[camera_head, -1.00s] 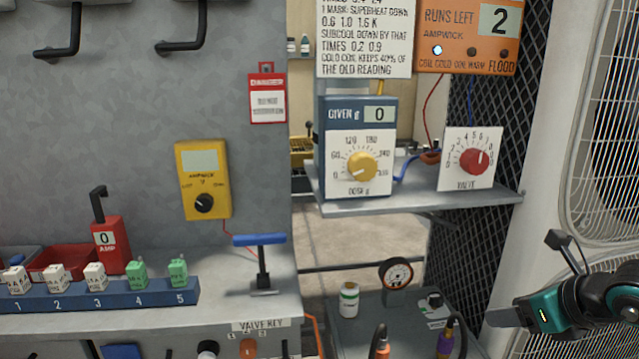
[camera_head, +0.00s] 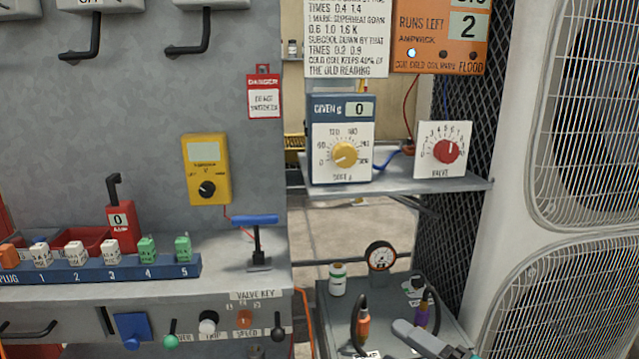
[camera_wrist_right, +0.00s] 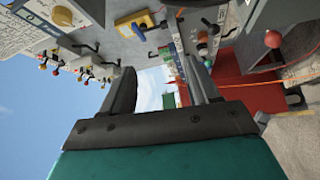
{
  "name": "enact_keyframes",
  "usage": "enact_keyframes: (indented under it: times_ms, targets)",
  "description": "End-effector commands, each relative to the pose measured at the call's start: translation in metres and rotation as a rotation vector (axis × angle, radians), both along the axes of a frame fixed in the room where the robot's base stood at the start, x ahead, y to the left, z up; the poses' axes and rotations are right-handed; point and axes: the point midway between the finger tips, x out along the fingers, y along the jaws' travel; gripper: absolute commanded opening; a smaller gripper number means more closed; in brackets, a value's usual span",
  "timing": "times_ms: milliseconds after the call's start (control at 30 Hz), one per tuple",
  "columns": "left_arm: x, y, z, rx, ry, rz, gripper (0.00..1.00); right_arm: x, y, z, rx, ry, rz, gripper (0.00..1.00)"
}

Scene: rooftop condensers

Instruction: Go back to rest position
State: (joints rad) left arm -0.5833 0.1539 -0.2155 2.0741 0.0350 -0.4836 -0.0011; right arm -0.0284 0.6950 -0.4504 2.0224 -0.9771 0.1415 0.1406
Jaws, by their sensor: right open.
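My right gripper shows in the right wrist view (camera_wrist_right: 158,88) with its two dark fingers spread apart and nothing between them. In the head view only a grey finger part of it (camera_head: 424,340) seems to show at the bottom edge, in front of the grey lower bench; the rest of that arm is out of frame. My left gripper is not in view.
A grey workbench (camera_head: 240,274) at left carries a blue plug rack (camera_head: 100,272) and a blue-handled valve key (camera_head: 257,240). A shelf (camera_head: 400,186) holds the dose dial box (camera_head: 343,140) and red valve dial (camera_head: 446,150). A gauge (camera_head: 381,257) stands on the lower bench. Condenser fans (camera_head: 565,290) stand at right.

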Motion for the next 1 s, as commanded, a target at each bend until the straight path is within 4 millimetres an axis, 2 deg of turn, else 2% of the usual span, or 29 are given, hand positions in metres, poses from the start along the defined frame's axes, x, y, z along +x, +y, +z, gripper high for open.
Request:
enact_keyframes:
  times_ms: [33,100,267,400,533,567,600,800,1000]
  targets:
    - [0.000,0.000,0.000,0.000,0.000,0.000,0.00,-0.003,-0.003,-0.011,0.147,0.109,-0.082,0.60]
    - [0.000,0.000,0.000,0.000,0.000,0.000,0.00,-0.006,-0.012,-0.030,0.325,0.262,-0.203,0.60]
    - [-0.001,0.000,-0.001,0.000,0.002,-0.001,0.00,-0.032,-0.032,-0.095,0.660,0.641,-0.470,0.60]
    - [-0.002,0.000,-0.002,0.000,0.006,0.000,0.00,-0.073,-0.035,-0.153,0.878,0.959,-0.657,0.60]
    - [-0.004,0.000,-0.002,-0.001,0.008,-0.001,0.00,-0.124,-0.025,-0.197,1.050,1.247,-0.796,0.60]
    - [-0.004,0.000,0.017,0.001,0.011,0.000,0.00,-0.118,-0.029,-0.175,1.035,1.219,-0.786,0.60]
    - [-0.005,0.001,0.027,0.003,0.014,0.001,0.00,-0.117,-0.031,-0.164,1.027,1.209,-0.787,0.60]
    - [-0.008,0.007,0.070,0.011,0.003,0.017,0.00,-0.121,-0.040,-0.125,1.020,1.192,-0.807,0.60]
    - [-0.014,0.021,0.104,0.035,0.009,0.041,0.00,-0.126,-0.050,-0.088,1.012,1.175,-0.828,0.60]
